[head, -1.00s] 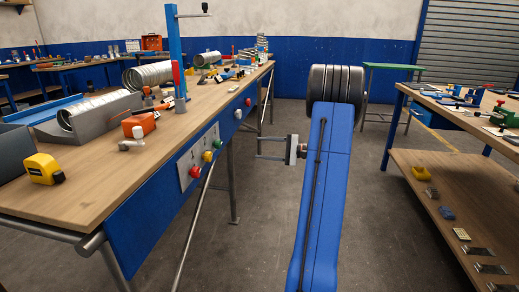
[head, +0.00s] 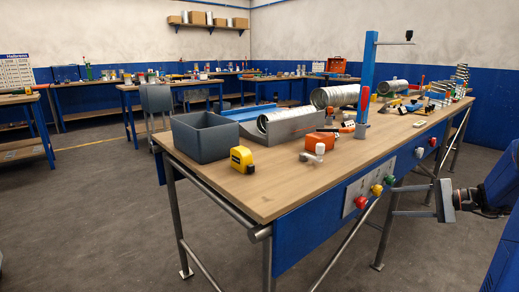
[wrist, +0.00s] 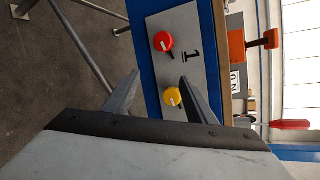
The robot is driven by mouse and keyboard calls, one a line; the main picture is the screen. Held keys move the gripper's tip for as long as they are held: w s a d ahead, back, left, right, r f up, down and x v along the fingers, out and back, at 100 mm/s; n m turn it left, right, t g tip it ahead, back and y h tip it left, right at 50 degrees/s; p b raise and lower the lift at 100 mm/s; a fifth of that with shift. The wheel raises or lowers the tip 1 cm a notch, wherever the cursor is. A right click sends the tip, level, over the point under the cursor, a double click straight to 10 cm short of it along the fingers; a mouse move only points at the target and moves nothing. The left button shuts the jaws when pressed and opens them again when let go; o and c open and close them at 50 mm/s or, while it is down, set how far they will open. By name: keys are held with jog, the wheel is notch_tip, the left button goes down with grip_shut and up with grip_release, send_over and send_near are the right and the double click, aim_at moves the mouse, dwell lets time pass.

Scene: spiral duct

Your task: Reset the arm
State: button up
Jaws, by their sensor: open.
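My gripper (head: 392,201) is at the right of the head view, beside the workbench front, with its two fingers apart and nothing between them. My blue arm runs off the right edge. In the wrist view my gripper (wrist: 160,80) faces the bench's control panel (wrist: 190,22), apart fingers on either side of a yellow knob (wrist: 172,97). A red knob (wrist: 163,41) sits farther along the panel. The panel's red knob (head: 361,202) and yellow knob (head: 377,189) also show in the head view. I cannot tell whether the fingertips touch the panel.
The workbench (head: 215,185) carries a grey bin (head: 205,140), a yellow tape measure (head: 242,159), a spiral duct (head: 335,96) and a blue post (head: 368,75). Its metal legs stand near my arm. Open floor (head: 85,215) lies to the left.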

jog(key=s+a+n+g+h, duration=0.5)
jog(key=s+a, duration=0.8)
jog(key=a, duration=0.5)
jog(key=s+a+f+n+t+h, duration=0.1)
jog(key=s+n+h, duration=0.5)
jog(key=s, duration=1.1)
jog(key=shift+s+a+f+n+t+h, duration=0.25)
jog(key=shift+a+f+n, duration=0.4)
jog(key=shift+f, duration=0.5)
jog(key=shift+a, duration=0.15)
